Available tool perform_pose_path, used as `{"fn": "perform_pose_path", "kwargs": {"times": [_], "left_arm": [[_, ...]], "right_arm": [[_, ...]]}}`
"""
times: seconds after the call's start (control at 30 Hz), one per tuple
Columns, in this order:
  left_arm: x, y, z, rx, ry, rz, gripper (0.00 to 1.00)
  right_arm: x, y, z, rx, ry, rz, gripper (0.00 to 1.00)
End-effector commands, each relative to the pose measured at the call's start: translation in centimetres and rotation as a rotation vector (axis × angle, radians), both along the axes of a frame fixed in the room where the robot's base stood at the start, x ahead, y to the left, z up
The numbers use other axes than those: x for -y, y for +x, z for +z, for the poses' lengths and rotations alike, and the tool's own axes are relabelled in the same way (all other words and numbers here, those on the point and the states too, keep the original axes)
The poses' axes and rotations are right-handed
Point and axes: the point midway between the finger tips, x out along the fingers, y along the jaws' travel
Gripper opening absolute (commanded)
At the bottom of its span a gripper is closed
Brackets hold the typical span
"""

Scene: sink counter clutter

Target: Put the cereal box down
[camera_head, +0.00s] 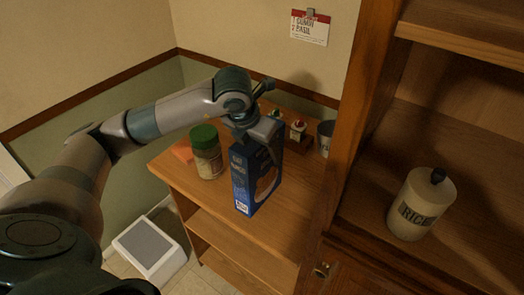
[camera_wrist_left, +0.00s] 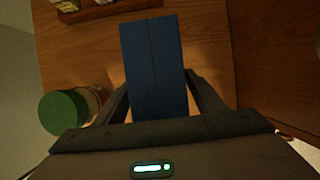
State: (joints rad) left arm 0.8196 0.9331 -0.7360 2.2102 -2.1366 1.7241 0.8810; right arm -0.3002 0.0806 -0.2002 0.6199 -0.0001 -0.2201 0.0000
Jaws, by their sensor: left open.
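The blue cereal box (camera_head: 243,180) stands upright on the wooden counter (camera_head: 182,172), near its front edge. Its blue top shows in the left wrist view (camera_wrist_left: 154,62). My left gripper (camera_head: 262,132) is at the top of the box, coming from above and behind. In the left wrist view the two fingers of the left gripper (camera_wrist_left: 158,100) stand on either side of the box, and the jaws are open. The fingertips are partly hidden by the box and the gripper body. My right gripper is not in view.
A green-lidded jar (camera_head: 206,158) stands just left of the box, close to the left gripper in the wrist view (camera_wrist_left: 64,112). A cabinet with a rice canister (camera_head: 420,207) stands at right.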

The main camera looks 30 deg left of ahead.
Motion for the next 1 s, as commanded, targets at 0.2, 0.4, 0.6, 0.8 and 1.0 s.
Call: {"fn": "perform_pose_path", "kwargs": {"times": [0.2, 0.4, 0.6, 0.8, 1.0], "left_arm": [[-0.1, -1.2, 3.1, 0.007, 0.0, -0.002, 0.64], [-0.2, -2.6, 6.4, 0.008, 0.0, -0.001, 0.64], [-0.3, -3.6, 8.9, 0.005, 0.0, -0.001, 0.64], [-0.3, -4.1, 9.9, 0.002, 0.001, -0.002, 0.64], [-0.3, -4.2, 10.0, 0.002, 0.001, -0.001, 0.64]], "right_arm": [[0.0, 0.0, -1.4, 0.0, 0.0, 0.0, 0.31], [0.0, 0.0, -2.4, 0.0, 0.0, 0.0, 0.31], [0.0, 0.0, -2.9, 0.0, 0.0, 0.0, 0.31], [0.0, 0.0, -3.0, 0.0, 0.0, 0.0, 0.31], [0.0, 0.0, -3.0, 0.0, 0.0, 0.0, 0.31]]}}
